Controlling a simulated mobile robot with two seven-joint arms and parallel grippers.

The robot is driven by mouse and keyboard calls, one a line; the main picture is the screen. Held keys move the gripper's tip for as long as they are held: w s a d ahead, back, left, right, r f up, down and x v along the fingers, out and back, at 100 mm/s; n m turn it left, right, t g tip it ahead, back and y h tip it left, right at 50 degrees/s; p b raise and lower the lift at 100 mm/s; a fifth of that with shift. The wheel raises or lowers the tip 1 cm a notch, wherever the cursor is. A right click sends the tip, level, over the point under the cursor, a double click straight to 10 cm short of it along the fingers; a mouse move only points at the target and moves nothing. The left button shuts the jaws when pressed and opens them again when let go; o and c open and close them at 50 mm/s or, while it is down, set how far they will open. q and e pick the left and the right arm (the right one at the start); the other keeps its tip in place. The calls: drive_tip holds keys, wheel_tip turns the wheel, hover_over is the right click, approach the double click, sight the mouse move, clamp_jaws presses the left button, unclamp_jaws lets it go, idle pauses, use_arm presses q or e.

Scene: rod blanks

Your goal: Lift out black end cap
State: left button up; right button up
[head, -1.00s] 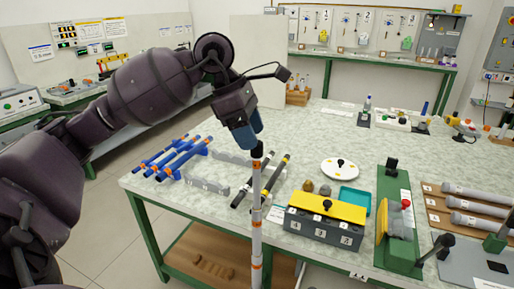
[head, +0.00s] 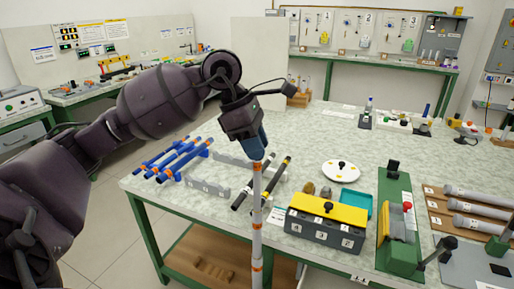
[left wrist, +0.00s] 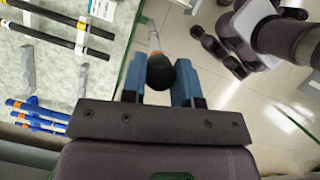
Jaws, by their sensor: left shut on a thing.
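A pale grey rod with orange bands (head: 257,215) stands upright in front of the bench in the head view. Its lower end runs out of the picture. A black rounded end cap (left wrist: 161,72) at the rod's top shows between the blue fingers in the left wrist view; in the head view the fingers mostly hide it. My left gripper (head: 257,155) is at the rod's top, pointing down, with its fingers shut on the cap. The cap appears still in line with the rod. My right gripper is not in view.
Behind the rod, black rods with bands (head: 274,178) lie on grey rests, and blue rods (head: 180,158) lie to the left. A yellow-topped grey box (head: 325,208), a white disc (head: 341,171) and a green fixture (head: 397,258) stand to the right.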

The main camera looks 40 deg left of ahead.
use_arm(q)
wheel_tip(320, 180, up, 20)
drive_tip(key=p, duration=0.2)
idle(0.4)
